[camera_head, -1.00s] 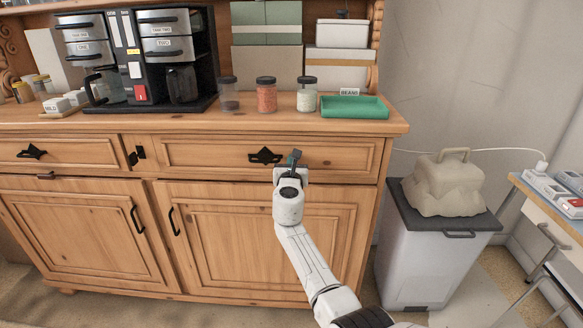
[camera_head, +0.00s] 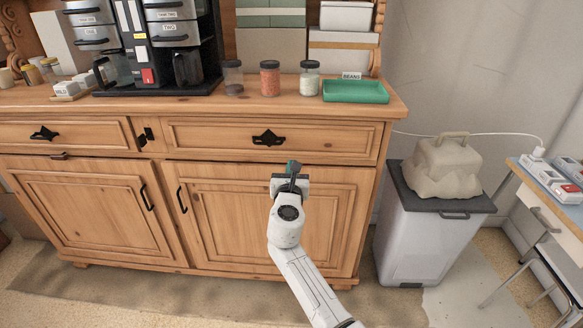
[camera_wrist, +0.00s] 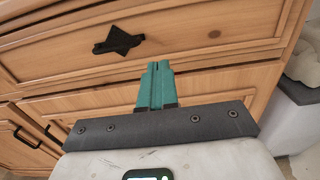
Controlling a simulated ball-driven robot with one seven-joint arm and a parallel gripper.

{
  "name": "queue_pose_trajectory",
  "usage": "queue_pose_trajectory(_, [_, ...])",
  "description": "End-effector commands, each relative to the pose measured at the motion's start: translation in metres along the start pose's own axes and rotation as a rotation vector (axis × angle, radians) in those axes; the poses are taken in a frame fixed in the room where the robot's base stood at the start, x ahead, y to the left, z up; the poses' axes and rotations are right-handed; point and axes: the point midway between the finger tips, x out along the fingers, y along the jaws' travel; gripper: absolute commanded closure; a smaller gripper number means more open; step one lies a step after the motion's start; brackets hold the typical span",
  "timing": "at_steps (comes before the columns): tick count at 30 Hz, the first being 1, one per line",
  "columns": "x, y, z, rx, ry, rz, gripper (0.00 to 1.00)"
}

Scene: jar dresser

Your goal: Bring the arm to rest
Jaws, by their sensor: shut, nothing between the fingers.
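My gripper (camera_head: 293,167) is shut and empty, with its green fingertips together. In the head view it is in front of the dresser's right cabinet door (camera_head: 255,228), below the right drawer (camera_head: 290,140). In the wrist view the closed fingers (camera_wrist: 157,85) point toward the drawer front, with the dark drawer pull (camera_wrist: 118,40) to their upper left. The fingers appear apart from the pull. My forearm reaches up from the bottom of the head view.
Three jars (camera_head: 270,78) and a green tray (camera_head: 356,91) stand on the dresser top, beside a coffee machine (camera_head: 150,45). A lidded bin (camera_head: 430,225) bearing a beige lumpy case (camera_head: 442,168) stands to the right. A small table (camera_head: 550,205) is at the far right.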

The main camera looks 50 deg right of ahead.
Motion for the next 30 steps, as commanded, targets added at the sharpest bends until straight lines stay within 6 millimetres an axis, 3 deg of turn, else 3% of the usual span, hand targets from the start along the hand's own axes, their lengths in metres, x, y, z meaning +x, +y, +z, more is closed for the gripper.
queue_pose_trajectory(11, [-0.007, -0.001, -0.001, 0.011, 0.004, -0.003, 1.0])
queue_pose_trajectory(14, [-0.018, -0.011, -0.009, 0.114, 0.034, -0.029, 1.0])
queue_pose_trajectory(16, [-0.033, -0.025, -0.021, 0.271, 0.08, -0.072, 1.0])
queue_pose_trajectory(20, [-0.081, -0.061, -0.061, 0.7, 0.222, -0.22, 1.0])
queue_pose_trajectory(23, [-0.128, -0.085, -0.097, 1.039, 0.351, -0.382, 1.0])
queue_pose_trajectory(27, [-0.205, -0.108, -0.142, 1.43, 0.535, -0.673, 1.0])
queue_pose_trajectory(30, [-0.267, -0.119, -0.165, 1.631, 0.655, -0.927, 1.0])
